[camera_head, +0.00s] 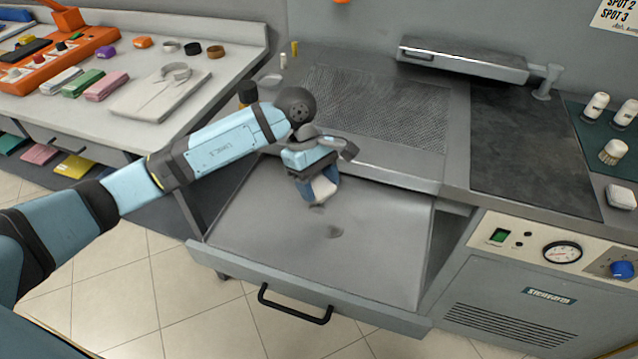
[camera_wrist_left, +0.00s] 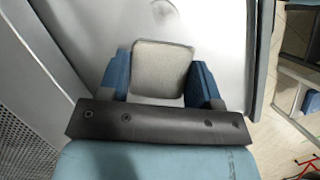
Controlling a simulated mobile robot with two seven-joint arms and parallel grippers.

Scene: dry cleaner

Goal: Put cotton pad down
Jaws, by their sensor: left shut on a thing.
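My left gripper (camera_head: 318,192) hangs over the open metal drawer tray (camera_head: 375,245). It is shut on a whitish cotton pad (camera_head: 324,187), which shows below the blue fingers. In the left wrist view the pad (camera_wrist_left: 161,68) is a light grey rounded square between the two blue fingers (camera_wrist_left: 161,82). The tray's pale surface (camera_wrist_left: 205,20) lies behind it. I cannot tell whether the pad touches the tray. A dark smudge (camera_head: 334,232) lies on the tray near the gripper. My right gripper is in neither view.
A perforated worktop (camera_head: 375,105) stands behind the drawer, with a dark pad surface (camera_head: 525,130) to its right. Bottles (camera_head: 594,107) and a white block (camera_head: 621,196) are at the far right. The drawer handle (camera_head: 295,305) sticks out in front. Most of the tray is bare.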

